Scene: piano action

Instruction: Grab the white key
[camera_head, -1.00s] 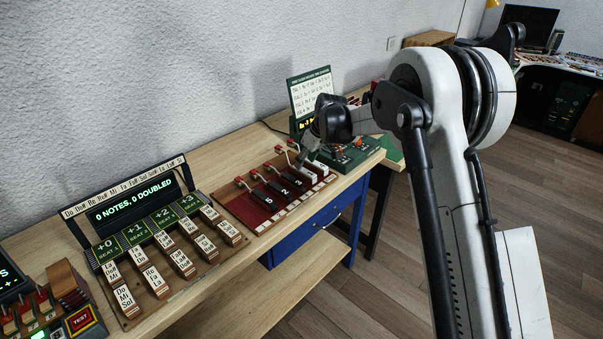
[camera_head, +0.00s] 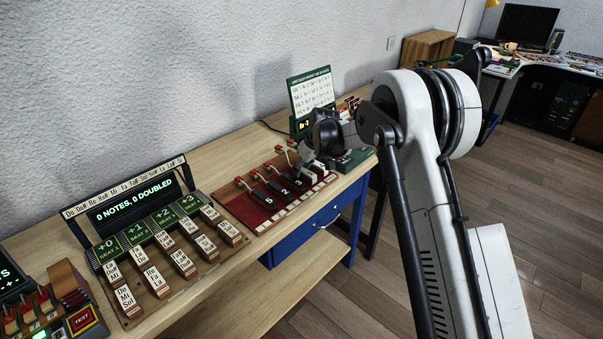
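A red-lined wooden key rack (camera_head: 233,208) sits on the wooden bench in the middle of the view. It holds dark numbered keys (camera_head: 277,188) side by side, with small pale tags along its front edge. A white key (camera_head: 318,167) shows at the rack's right end, partly hidden by my gripper. My gripper (camera_head: 306,167) is low over this right end, close to the white key and the dark key marked 3. Whether it touches either one cannot be seen. Its fingers are too small and covered to tell if they are open or shut.
A board (camera_head: 127,306) with several white labelled blocks and a display reading "0 NOTES, 0 DOUBLED" stands left of the rack. Red-tipped levers (camera_head: 291,145) rise at the rack's back. A green sign stand (camera_head: 312,92) is behind my gripper.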

